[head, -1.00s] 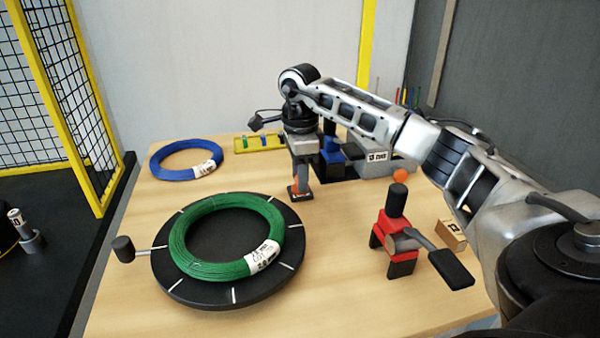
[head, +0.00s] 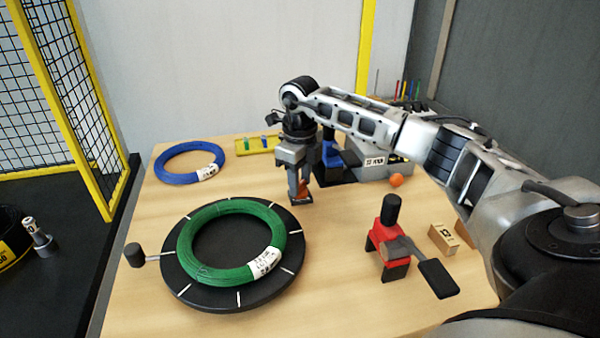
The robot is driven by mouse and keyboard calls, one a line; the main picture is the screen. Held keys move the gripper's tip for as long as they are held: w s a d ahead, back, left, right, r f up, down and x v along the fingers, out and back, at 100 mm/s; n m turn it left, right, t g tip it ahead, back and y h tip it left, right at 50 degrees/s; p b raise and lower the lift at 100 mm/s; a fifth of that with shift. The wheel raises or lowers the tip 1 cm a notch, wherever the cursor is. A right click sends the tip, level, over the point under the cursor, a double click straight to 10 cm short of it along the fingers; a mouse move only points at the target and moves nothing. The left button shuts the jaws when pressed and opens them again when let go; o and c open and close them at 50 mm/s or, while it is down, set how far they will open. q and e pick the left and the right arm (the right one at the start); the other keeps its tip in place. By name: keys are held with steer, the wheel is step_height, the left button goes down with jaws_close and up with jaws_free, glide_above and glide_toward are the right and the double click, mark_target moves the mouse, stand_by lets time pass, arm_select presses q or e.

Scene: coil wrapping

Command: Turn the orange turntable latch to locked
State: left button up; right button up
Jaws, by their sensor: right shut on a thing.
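The orange latch (head: 300,194) stands on a small dark base at the back right edge of the black turntable (head: 205,293). My right gripper (head: 300,188) points down over the latch and is shut on it, hiding much of it. I cannot tell the latch's exact angle. A green wire coil (head: 205,272) with a white label lies flat on the turntable. A crank knob (head: 134,254) sticks out at the turntable's left. My left gripper is not in view.
A blue coil (head: 180,177) lies at the back left. A red clamp tool (head: 388,240) with a black handle stands at the right, beside a small cardboard box (head: 446,239). An orange ball (head: 396,180) and a grey bin sit at the back. The front of the table is clear.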

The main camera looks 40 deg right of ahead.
steer(key=m+p, duration=0.1)
steer(key=m, duration=0.3)
steer(key=shift+r+m+p, duration=0.15)
steer(key=shift+m+p, duration=0.15)
steer(key=shift+p, duration=0.05)
steer(key=m+p, duration=0.1)
steer(key=m, duration=0.3)
steer(key=shift+m, duration=0.3)
steer(key=o, duration=1)
step_height(320, 180, up, 16)
steer(key=shift+f+b, duration=0.1)
steer(key=shift+b, duration=0.2)
